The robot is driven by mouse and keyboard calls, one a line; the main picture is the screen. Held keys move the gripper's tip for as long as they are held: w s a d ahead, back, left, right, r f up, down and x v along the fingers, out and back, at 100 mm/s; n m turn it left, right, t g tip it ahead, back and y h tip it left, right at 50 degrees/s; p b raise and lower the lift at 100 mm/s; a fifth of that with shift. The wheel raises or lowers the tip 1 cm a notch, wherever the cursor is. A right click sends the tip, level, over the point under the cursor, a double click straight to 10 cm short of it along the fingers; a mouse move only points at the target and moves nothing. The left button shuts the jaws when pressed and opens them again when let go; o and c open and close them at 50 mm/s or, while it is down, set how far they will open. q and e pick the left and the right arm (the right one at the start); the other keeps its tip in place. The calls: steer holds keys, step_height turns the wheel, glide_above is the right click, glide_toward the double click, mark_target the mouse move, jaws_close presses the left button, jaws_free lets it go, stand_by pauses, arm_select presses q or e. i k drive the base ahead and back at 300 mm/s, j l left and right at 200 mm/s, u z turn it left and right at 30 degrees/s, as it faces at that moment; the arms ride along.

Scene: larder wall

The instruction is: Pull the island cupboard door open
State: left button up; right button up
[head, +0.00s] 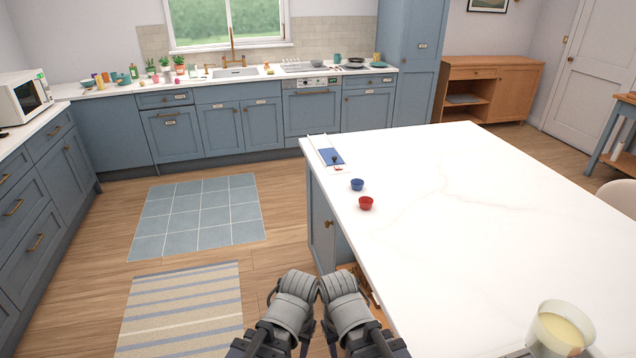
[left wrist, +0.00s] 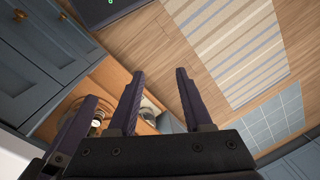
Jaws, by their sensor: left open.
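The white-topped island (head: 470,190) has a blue cupboard door (head: 320,215) on its left side, with a small brass knob (head: 328,223) near the door's right edge. I cannot tell whether this door is slightly ajar. In the left wrist view, blue fronts with brass handles (left wrist: 40,55) show at upper left, beside an orange wooden compartment (left wrist: 112,72). My left gripper (left wrist: 160,95) is open and empty in front of that compartment. Another dark finger (left wrist: 82,120), possibly of my right gripper, shows at left. In the head view only my arm links show; both grippers are hidden.
A jar (left wrist: 97,122) is inside the wooden compartment. Floor with a striped rug (head: 185,310) and a blue mat (head: 200,212) is clear to the left.

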mark_target(322, 220)
steer(key=i+j+z, duration=0.25)
steer(key=j, duration=0.3)
steer(key=j+z, duration=0.2)
steer(key=j, duration=0.35)
steer(key=i+j+z, duration=0.1)
steer(key=j+z, duration=0.15)
steer(key=j, duration=0.35)
